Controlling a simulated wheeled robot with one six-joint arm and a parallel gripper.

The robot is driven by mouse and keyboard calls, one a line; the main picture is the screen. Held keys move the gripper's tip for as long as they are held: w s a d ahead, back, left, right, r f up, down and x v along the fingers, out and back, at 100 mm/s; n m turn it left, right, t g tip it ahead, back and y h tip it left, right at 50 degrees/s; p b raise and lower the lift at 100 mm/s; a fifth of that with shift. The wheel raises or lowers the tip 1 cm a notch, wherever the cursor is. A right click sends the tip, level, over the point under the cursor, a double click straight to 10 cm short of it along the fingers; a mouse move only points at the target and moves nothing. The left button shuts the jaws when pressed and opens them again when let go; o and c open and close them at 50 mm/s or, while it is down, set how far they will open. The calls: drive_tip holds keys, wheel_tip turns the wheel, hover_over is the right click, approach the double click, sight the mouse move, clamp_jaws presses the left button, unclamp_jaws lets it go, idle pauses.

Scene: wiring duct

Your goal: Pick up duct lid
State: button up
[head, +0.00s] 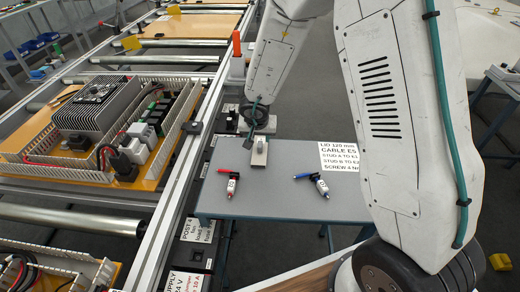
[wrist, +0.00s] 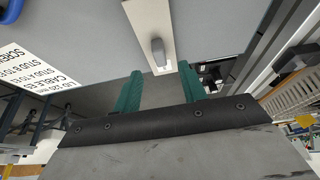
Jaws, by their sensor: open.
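The duct lid is a pale beige strip with a grey knob on it. In the head view the lid (head: 259,158) is on the grey table, mostly hidden behind my gripper (head: 254,132). In the wrist view the lid (wrist: 148,22) runs up out of the top of the picture, its knob near the lower end. My gripper (wrist: 160,68) is open, its two teal fingers apart, with nothing held. In the picture the lid's near end lies between the fingertips, with the knob just beyond them. I cannot tell the height gap.
The grey table (head: 270,205) also bears a red pen-like tool (head: 231,183), a blue one (head: 318,184) and a printed sign (head: 340,158). Left is a conveyor with a wooden panel (head: 150,183) carrying wiring ducts and a heatsink unit (head: 90,100). The table's middle is clear.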

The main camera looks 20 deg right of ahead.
sight(260, 145)
drive_tip(key=x, duration=0.5)
drive_tip(key=shift+w+d+f, duration=0.1)
drive_tip(key=shift+w+f, duration=0.05)
drive_tip(key=shift+f, duration=0.2)
drive_tip(key=shift+c, duration=0.3)
clamp_jaws()
